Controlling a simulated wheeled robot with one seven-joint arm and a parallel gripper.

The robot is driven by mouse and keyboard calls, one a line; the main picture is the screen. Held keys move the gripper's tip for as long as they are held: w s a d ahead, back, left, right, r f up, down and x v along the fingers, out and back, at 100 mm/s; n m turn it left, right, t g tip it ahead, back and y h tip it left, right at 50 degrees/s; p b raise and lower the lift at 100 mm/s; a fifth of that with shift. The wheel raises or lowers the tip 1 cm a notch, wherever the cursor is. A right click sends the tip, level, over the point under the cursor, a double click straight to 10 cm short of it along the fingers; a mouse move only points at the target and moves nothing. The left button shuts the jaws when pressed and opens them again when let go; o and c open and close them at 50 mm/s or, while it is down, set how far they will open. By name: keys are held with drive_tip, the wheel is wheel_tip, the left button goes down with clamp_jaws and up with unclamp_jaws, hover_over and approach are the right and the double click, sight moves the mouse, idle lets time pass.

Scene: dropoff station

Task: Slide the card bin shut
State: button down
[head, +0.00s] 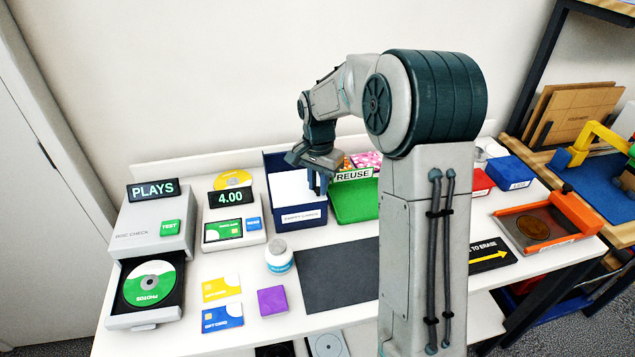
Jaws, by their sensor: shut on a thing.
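The card bin (304,218) is a dark blue box at the back middle of the white table, with a white label on its front that seems to read "EMPTY CARDS". A white surface (287,185) shows inside its rim; I cannot tell whether it is a lid or the inside. My gripper (317,184) points down at the bin's right part, behind the front wall. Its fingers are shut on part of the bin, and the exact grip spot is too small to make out. My arm passes above and to the right.
A green REUSE tray (352,205) stands close at the bin's right. A card reader showing 4.00 (232,230) is at its left. In front are a white jar (279,258), a purple block (272,301), gift cards (221,288) and a dark mat (335,275). The disc checker's tray (150,290) is out.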

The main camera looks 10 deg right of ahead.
drive_tip(key=shift+s, duration=0.15)
drive_tip(key=c, duration=1.3)
unclamp_jaws()
drive_tip(key=shift+s, duration=0.1)
drive_tip(key=shift+r, duration=0.25)
wheel_tip(320, 180, up, 13)
drive_tip(key=shift+r+b, duration=0.2)
drive_tip(key=shift+b, duration=0.2)
